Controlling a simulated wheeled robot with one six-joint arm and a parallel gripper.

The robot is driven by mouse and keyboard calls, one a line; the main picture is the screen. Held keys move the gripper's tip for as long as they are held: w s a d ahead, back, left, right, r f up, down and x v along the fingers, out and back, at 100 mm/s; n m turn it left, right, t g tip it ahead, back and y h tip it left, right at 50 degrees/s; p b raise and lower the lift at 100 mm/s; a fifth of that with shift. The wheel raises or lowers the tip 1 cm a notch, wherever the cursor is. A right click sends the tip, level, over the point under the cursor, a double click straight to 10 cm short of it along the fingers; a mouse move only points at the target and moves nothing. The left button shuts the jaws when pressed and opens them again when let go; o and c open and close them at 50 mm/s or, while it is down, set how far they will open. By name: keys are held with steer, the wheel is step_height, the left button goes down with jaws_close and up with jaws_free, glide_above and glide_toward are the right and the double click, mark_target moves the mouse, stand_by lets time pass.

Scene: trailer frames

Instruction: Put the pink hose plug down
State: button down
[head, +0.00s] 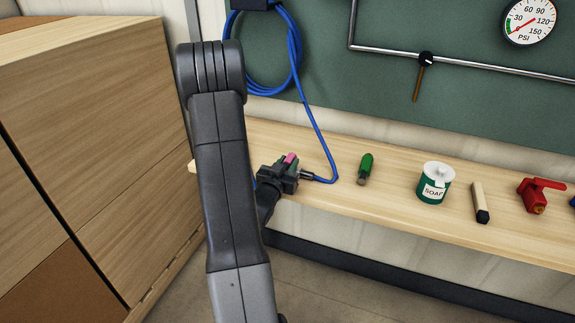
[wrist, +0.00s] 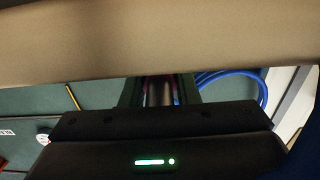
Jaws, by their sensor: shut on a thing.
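The pink hose plug (head: 291,158) shows in the head view as a small pink piece between the jaws of my gripper (head: 281,173). My gripper is shut on it at the left part of the wooden shelf (head: 330,145). Most of the plug is hidden by the jaws, and I cannot tell whether it touches the shelf. In the wrist view my gripper (wrist: 159,92) points away from the camera, and only slivers of pink show around a dark cylinder between the fingers.
A blue hose (head: 318,137) hangs from the green board, its metal end close beside my gripper. A green plug (head: 365,168), a soap tin (head: 434,183), a black-tipped wooden piece (head: 480,202) and a red valve (head: 538,194) stand or lie rightward. A wooden cabinet (head: 95,130) is left.

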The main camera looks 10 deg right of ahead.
steer(key=shift+f, duration=0.2)
steer(key=c, duration=1.1)
jaws_free()
steer(key=shift+r, duration=0.1)
steer(key=shift+r, duration=0.1)
